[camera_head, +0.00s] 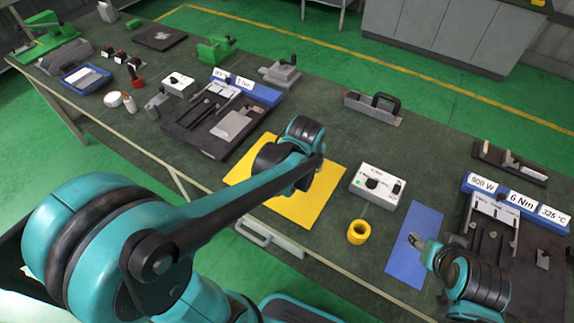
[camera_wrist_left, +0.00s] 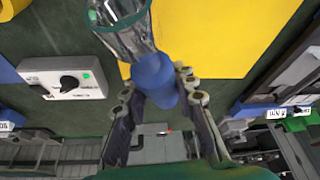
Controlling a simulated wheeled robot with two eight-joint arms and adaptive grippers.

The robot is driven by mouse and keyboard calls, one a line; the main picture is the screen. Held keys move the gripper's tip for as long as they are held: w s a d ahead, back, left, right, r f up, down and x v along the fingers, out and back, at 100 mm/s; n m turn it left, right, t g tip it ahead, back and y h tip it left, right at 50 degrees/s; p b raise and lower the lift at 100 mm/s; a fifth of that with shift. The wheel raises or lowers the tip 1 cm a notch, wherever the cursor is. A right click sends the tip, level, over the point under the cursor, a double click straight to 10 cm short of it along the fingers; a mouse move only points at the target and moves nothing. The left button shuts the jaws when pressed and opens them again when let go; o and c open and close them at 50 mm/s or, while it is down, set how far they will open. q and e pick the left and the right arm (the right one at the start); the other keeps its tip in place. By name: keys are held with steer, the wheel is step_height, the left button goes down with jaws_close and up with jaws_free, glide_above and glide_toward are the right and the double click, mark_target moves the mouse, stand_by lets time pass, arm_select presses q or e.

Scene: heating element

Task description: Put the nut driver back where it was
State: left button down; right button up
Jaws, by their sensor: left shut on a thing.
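My left gripper (camera_wrist_left: 157,82) is shut on the nut driver (camera_wrist_left: 122,22), which shows a clear, glassy body and a blue end (camera_wrist_left: 153,74) between the fingers. In the head view my left wrist hangs over the yellow mat (camera_head: 325,195) and hides the fingers and the nut driver. My right gripper (camera_head: 418,241) is low over the blue mat (camera_head: 407,262); its fingers are too small to read.
A white control box (camera_head: 377,184) and a yellow ring (camera_head: 357,232) stand between the two mats. A dark fixture with labels (camera_head: 511,200) is at right, another fixture (camera_head: 215,120) at left. A handled block (camera_head: 372,108) stands behind. The bench behind the yellow mat has free room.

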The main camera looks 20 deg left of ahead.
arm_select(q)
steer(key=w+a+f+b, duration=0.1)
steer(key=a+f, duration=0.1)
steer(key=a, duration=0.1)
steer(key=w+a+f+b, duration=0.1)
steer(key=w+a+f, duration=0.1)
steer(key=a, duration=0.1)
steer(key=w+a+f+b, duration=0.1)
steer(key=w+a+f, duration=0.1)
steer(key=a, duration=0.1)
steer(key=shift+a+f+b, duration=0.15)
steer(key=shift+f+b, duration=0.05)
steer(key=shift+b, duration=0.1)
steer(key=shift+f+b, duration=0.95)
steer(key=shift+f, duration=1.05)
steer(key=shift+s, duration=0.1)
steer(key=c, duration=1.2)
jaws_free()
steer(key=shift+f, duration=0.1)
